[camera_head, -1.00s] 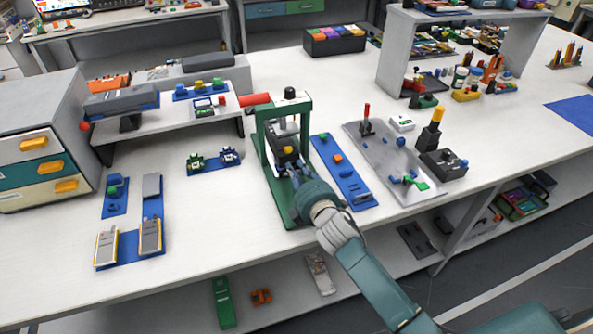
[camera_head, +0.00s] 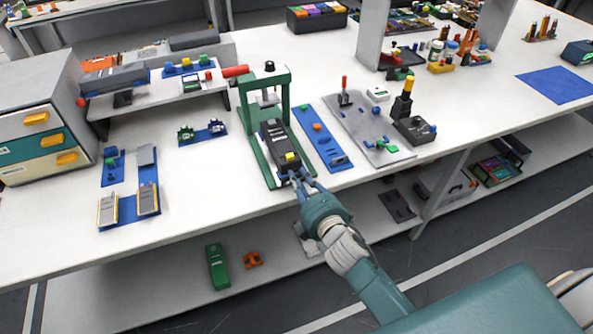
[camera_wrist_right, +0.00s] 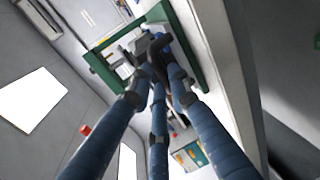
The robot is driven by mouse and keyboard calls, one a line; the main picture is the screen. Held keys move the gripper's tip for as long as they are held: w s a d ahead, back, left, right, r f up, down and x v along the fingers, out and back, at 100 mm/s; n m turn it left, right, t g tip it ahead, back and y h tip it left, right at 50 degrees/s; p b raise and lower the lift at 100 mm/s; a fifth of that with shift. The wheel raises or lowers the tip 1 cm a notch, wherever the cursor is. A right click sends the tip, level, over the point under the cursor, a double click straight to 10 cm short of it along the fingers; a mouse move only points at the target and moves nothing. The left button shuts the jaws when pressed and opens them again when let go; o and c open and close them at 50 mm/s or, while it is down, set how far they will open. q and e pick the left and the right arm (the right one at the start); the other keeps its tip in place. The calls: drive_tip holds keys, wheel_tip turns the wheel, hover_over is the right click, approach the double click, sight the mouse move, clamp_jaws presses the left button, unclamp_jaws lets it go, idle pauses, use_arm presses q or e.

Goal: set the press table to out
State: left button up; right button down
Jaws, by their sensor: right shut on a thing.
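The press (camera_head: 249,141) is a green frame with a red handle (camera_head: 236,71) at its upper left, standing on the bench. Its dark press table (camera_head: 273,132) is drawn forward of the uprights, toward the front end of the green base, with a yellow block (camera_head: 291,157) near its front. My right gripper (camera_head: 297,177) is shut on the front end of the press table, its fingers low at the bench's front side. In the right wrist view the fingers (camera_wrist_right: 156,62) converge at the dark table inside the green frame (camera_wrist_right: 190,42); the exact contact is partly hidden. My left gripper is not in view.
A blue mat with small parts (camera_head: 326,160) lies right of the press, beside a grey plate (camera_head: 405,153). Another blue mat (camera_head: 214,139) lies to the left. A raised grey shelf (camera_head: 160,105) stands behind left. The bench's front edge (camera_head: 225,216) is near my wrist.

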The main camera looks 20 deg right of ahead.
drive_tip(key=shift+s, duration=0.6)
drive_tip(key=shift+f, duration=0.2)
drive_tip(key=c, duration=1.6)
unclamp_jaws()
drive_tip(key=shift+s+d, duration=0.1)
drive_tip(key=shift+s, duration=0.1)
drive_tip(key=shift+r, duration=0.15)
drive_tip(key=v, duration=1.2)
drive_tip(key=shift+s, duration=0.1)
